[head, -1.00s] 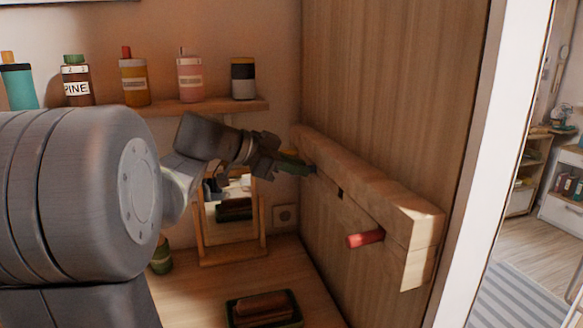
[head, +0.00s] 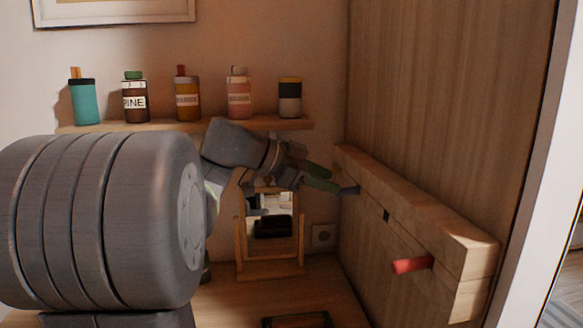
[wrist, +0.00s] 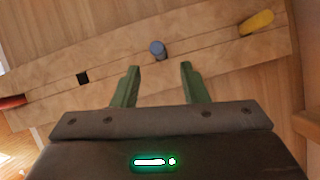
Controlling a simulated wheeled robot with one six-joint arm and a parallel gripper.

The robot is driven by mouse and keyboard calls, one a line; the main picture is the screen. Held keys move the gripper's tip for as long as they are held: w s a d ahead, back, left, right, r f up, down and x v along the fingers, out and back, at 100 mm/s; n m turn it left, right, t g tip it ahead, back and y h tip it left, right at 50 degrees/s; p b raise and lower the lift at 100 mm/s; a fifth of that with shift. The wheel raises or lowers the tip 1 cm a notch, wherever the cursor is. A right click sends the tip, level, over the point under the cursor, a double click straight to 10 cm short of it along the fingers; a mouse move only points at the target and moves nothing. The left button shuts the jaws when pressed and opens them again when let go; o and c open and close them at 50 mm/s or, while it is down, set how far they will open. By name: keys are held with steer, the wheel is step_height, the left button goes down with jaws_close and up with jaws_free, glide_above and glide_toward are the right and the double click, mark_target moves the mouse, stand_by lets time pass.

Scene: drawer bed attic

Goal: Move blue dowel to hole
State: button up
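The blue dowel (wrist: 157,49) sticks out of the wooden rail on the wall. In the head view it shows as a small dark peg (head: 349,190) near the far end of the rail. My gripper (wrist: 160,67) is open, with its two green fingers apart and nothing between them. In the wrist view the dowel lies just beyond the fingertips, roughly centred between them. In the head view my gripper (head: 333,183) is just left of the dowel.
A red dowel (head: 412,265) sticks out nearer the rail's close end. A yellow dowel (wrist: 258,22) is on the blue dowel's other side. A shelf (head: 190,125) with several bottles and a small framed mirror (head: 270,270) stand behind my arm.

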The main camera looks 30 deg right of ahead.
mark_target(348, 188)
steer(key=v, duration=0.9)
steer(key=shift+a+r, duration=0.1)
steer(key=x, duration=1.4)
steer(key=shift+w+a, duration=0.1)
steer(key=shift+a, duration=0.1)
steer(key=v, duration=1.4)
steer(key=x, duration=1.4)
steer(key=shift+w+a+r+p, duration=0.15)
steer(key=shift+a+p, duration=0.1)
steer(key=shift+p, duration=0.3)
steer(key=shift+w+a+p, duration=0.2)
steer(key=shift+a+p, duration=0.05)
steer(key=shift+a, duration=0.5)
steer(key=shift+w+a+p, duration=0.2)
steer(key=shift+a, duration=0.55)
steer(key=shift+w+a+p, duration=0.25)
steer(key=shift+a, duration=0.5)
